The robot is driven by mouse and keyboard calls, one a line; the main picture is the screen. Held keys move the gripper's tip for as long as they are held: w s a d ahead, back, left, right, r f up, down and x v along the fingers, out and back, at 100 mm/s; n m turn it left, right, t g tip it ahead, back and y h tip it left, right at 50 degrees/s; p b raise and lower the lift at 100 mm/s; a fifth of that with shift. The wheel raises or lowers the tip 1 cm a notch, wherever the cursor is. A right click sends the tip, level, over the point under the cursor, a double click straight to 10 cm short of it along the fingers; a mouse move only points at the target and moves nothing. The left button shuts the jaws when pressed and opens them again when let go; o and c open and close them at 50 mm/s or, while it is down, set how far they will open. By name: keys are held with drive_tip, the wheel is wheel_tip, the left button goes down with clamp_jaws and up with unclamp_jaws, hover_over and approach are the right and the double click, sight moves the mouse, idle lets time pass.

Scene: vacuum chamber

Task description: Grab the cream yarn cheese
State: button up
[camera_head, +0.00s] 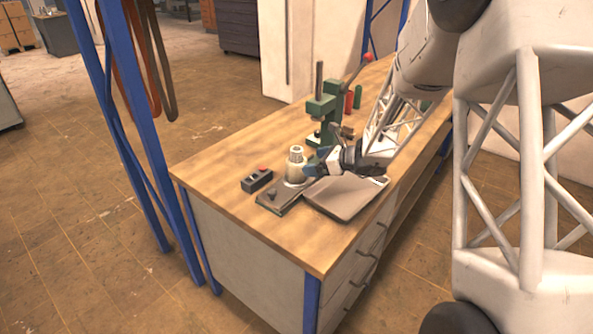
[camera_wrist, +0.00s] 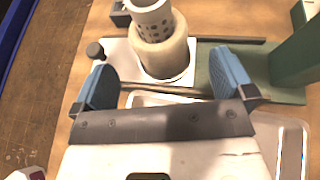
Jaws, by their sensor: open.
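A shallow grey tray (camera_head: 345,200) lies below my gripper. A dark box with a red button (camera_head: 257,180) and a base plate with a dark knob (camera_head: 272,194) are to the left. A green press (camera_head: 322,110) stands behind. The bench's left end is clear.

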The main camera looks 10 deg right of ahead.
sight(297, 154)
drive_tip(key=shift+x, duration=1.1)
drive_tip(key=shift+x, duration=2.55)
drive_tip(key=shift+s, duration=0.1)
drive_tip(key=c, duration=1)
drive_tip(key=shift+s+r, duration=0.1)
drive_tip(key=shift+r, duration=1.7)
drive_tip(key=s+d+r, duration=0.1)
drive_tip(key=s, duration=1.4)
drive_tip(key=shift+s+d, duration=0.2)
drive_tip(key=shift+s, duration=0.15)
